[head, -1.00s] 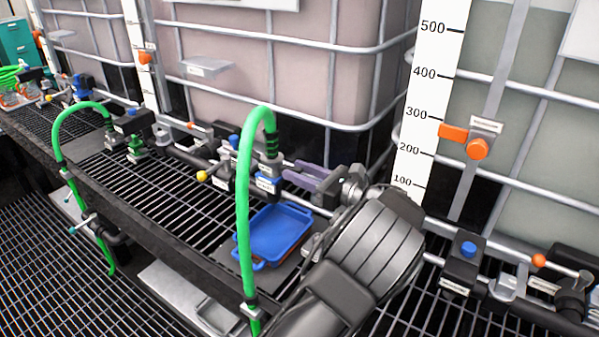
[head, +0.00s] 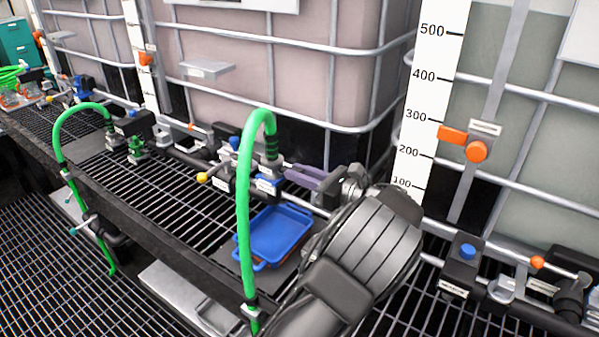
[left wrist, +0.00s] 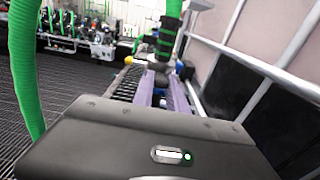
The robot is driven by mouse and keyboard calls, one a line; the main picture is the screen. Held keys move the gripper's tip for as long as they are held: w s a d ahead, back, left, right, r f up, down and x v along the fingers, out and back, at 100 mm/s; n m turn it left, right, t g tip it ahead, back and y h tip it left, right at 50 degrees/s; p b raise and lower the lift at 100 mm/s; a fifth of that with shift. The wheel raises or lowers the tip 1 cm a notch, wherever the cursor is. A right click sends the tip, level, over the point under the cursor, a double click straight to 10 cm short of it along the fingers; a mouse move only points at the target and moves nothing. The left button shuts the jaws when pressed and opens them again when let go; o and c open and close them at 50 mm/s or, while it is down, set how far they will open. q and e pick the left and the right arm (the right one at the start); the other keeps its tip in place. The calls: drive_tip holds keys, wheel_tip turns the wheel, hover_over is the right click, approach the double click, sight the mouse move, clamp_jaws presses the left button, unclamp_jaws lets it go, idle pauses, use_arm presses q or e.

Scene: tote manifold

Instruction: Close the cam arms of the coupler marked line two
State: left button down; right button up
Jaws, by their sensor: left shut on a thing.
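The coupler (head: 269,166) is a grey metal fitting under the black-ribbed end of the green hose (head: 245,200), above a blue part with a white label too small to read. My left gripper (head: 287,174) reaches it from the right with long purple fingers and is shut on it. In the left wrist view the purple fingers (left wrist: 160,90) run forward to the coupler (left wrist: 161,65), below the hose end. I cannot make out the cam arms or exactly which part is gripped. My right gripper is in neither view.
A blue tray (head: 272,236) lies on the grating just below the coupler. A yellow-knobbed valve (head: 202,177) stands to its left. A smaller green hose (head: 75,122) arches farther left. Caged tanks (head: 262,65) wall off the back. A white level scale (head: 428,90) stands at right.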

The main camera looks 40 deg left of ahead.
sight(301, 170)
use_arm(q)
drive_tip(key=r+h+p, duration=0.1)
drive_tip(key=h+p, duration=0.1)
drive_tip(key=p, duration=0.2)
drive_tip(key=a+r+h+p, duration=0.1)
drive_tip(key=h+p, duration=0.1)
drive_tip(key=p, duration=0.2)
drive_tip(key=r+h+p, duration=0.1)
drive_tip(key=h+p, duration=0.1)
drive_tip(key=p, duration=0.1)
drive_tip(key=shift+a+r+p, duration=0.15)
drive_tip(key=shift+r+p, duration=0.05)
drive_tip(key=shift+p, duration=0.2)
drive_tip(key=shift+a+h+p, duration=0.3)
drive_tip(key=shift+h+p, duration=0.15)
drive_tip(key=shift+h, duration=0.55)
drive_tip(key=shift+a+r+h, duration=0.1)
drive_tip(key=shift+a+h, duration=0.2)
drive_tip(key=shift+h, duration=0.6)
drive_tip(key=shift+a+r+h, duration=0.1)
drive_tip(key=shift+a+h, duration=0.15)
drive_tip(key=shift+h, duration=0.65)
drive_tip(key=c, duration=1.3)
unclamp_jaws()
